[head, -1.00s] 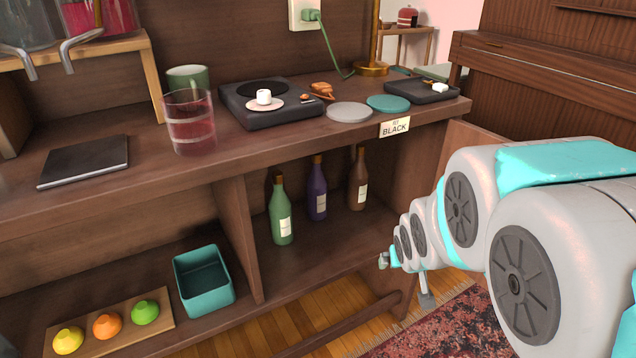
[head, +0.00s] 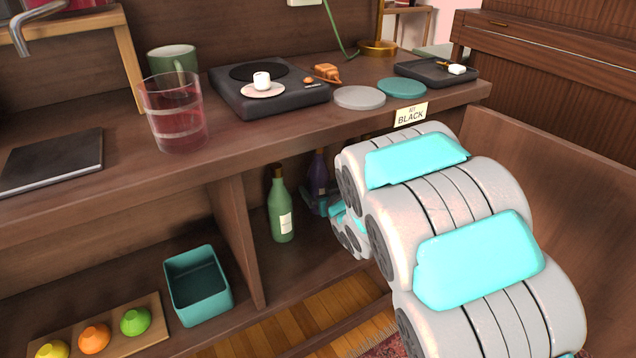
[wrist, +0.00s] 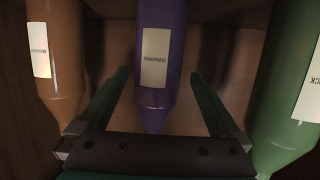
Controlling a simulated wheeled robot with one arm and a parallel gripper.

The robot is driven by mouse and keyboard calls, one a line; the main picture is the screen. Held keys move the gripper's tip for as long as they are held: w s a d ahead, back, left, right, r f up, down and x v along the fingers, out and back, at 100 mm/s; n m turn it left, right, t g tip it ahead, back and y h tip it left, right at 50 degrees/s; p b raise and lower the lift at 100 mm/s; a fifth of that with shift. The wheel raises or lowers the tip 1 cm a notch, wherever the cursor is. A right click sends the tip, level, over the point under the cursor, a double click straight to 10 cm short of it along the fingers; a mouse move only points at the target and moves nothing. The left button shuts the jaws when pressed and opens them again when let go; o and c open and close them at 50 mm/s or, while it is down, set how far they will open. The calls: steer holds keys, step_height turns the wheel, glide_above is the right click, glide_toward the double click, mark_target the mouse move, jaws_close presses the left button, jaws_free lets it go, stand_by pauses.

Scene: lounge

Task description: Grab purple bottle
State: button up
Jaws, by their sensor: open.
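The purple bottle (head: 318,172) stands in the lower right compartment of the cabinet, partly hidden by my arm in the head view. In the wrist view the purple bottle (wrist: 162,40), with a pale label, is in the middle. My gripper (wrist: 160,82) is open, with one finger on each side of the bottle's lower part in the picture. I see gaps between the fingers and the bottle. In the head view my gripper is mostly hidden behind my arm links.
A green bottle (head: 281,212) stands left of the purple one; it also shows at the right of the wrist view (wrist: 285,90). A brown bottle (wrist: 58,55) is at the left there. A divider (head: 238,235) and the shelf top (head: 230,150) bound the compartment.

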mark_target(315, 181)
steer(key=shift+x, duration=2.3)
steer(key=shift+w+a+f, duration=0.1)
steer(key=shift+w+f, duration=0.1)
steer(key=shift+w, duration=0.4)
steer(key=shift+c, duration=0.4)
jaws_close()
